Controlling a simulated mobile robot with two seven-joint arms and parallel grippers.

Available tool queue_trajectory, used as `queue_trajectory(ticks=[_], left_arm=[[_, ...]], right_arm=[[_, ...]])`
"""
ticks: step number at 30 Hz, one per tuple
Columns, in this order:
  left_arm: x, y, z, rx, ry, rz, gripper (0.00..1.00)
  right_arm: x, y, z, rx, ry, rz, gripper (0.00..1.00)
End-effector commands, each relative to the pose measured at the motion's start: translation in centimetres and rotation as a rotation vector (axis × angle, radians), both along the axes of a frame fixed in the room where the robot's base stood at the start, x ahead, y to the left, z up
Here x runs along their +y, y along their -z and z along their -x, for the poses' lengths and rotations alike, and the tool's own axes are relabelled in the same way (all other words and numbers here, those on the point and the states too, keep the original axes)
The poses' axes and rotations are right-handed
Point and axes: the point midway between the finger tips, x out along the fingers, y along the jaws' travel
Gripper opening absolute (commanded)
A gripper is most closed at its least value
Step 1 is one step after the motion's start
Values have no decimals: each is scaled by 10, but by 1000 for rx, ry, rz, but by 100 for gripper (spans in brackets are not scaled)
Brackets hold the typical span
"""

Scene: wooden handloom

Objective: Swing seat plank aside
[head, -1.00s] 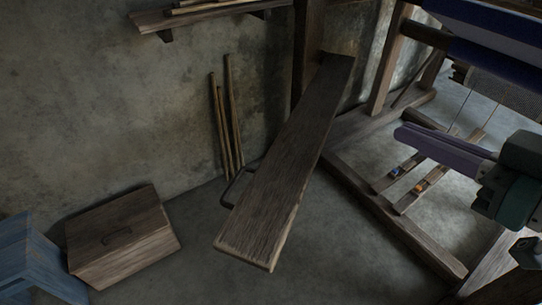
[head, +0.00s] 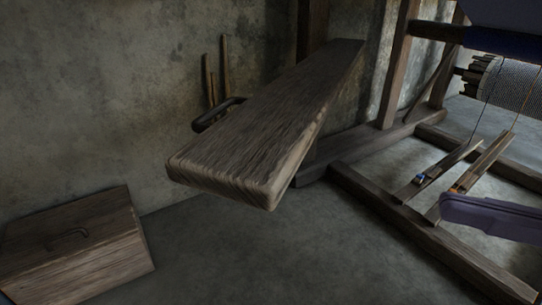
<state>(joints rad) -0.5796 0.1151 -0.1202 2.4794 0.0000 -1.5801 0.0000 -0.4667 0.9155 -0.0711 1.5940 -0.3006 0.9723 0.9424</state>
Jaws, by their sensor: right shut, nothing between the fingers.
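The seat plank (head: 270,115) is a long, thick brown board. Its far end is by the upright post at the wall. Its near end juts toward me above the floor, left of the loom. My right gripper (head: 447,207) appears as a purple, bar-like shape at the right edge, over the loom's pedals and well right of the plank. It is shut, empty and not touching the plank. Its rear is cut off by the picture edge. My left gripper is not in view.
The loom's floor beam (head: 415,235) and wooden pedals (head: 435,170) are at the right. A wooden chest (head: 75,250) stands on the floor at the lower left. The floor below the plank is clear.

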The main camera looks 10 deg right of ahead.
Motion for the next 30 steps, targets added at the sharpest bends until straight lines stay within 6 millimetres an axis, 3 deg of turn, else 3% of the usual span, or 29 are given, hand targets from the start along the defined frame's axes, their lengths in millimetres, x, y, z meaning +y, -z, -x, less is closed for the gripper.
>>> queue_trajectory(ticks=[18, 30], left_arm=[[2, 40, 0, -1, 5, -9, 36], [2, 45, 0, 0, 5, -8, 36]], right_arm=[[93, 0, -68, -8, 0, -2, 0], [109, -1, -80, -1, 3, -1, 0]])
